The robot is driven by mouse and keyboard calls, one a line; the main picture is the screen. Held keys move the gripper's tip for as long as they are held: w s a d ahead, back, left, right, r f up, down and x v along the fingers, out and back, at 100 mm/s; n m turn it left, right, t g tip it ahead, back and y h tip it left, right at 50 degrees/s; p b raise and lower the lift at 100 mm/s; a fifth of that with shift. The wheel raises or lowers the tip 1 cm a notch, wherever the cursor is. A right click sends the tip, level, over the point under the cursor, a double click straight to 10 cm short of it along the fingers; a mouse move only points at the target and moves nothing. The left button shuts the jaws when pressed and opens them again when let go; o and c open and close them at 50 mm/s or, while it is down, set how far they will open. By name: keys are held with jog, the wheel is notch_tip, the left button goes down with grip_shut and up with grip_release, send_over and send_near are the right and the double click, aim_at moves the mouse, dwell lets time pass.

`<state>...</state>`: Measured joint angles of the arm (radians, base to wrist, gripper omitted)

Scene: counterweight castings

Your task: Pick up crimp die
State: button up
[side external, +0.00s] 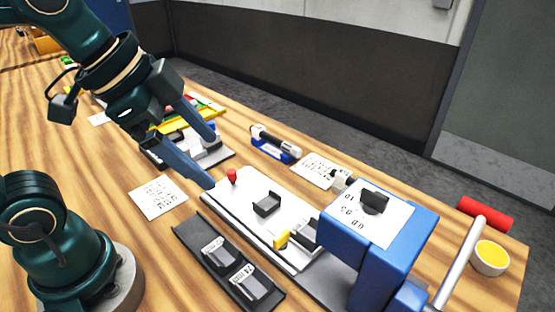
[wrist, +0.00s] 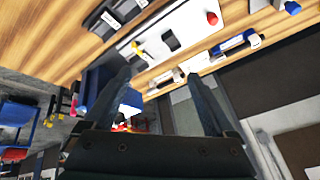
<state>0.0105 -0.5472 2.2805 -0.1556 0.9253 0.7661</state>
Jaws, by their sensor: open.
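Two dark blocks with white labels, which look like crimp dies, lie in a black tray (side external: 197,238): one block (side external: 220,250) and another (side external: 249,284). The tray's labelled blocks also show at the upper left of the wrist view (wrist: 109,20). I cannot tell which block is meant. My gripper (side external: 212,162) is open and empty, above the table behind the tray and near the white plate's far end. Its two fingers (wrist: 158,78) stand wide apart in the wrist view.
The white plate (side external: 237,209) carries a red knob (side external: 232,175), a dark notched block (side external: 267,203) and a yellow part (side external: 282,239). The blue press (side external: 385,255) stands tall at its right end. A blue and white tool (side external: 276,146) lies behind. Bare table surrounds the paper sheet (side external: 158,197).

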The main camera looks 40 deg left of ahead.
jog(key=w+d+m+g+h, duration=0.2)
jog(key=w+d+m, duration=0.2)
jog(key=w+m, duration=0.2)
jog(key=m+g+h, duration=0.1)
jog(key=m+g, duration=0.2)
jog(key=m, duration=0.1)
send_near(311, 233)
jog(key=shift+w+d+f, duration=0.3)
jog(key=shift+d+f, duration=0.15)
jog(key=shift+f, duration=0.2)
jog(key=shift+s+d+f+g, duration=0.1)
jog(key=shift+f+g, duration=0.2)
jog(key=shift+f, duration=0.1)
jog(key=shift+n, duration=0.3)
jog(key=shift+x, duration=2.35)
jog(key=c, duration=1.3)
jog(key=shift+c, duration=0.2)
jog(key=shift+r, duration=0.1)
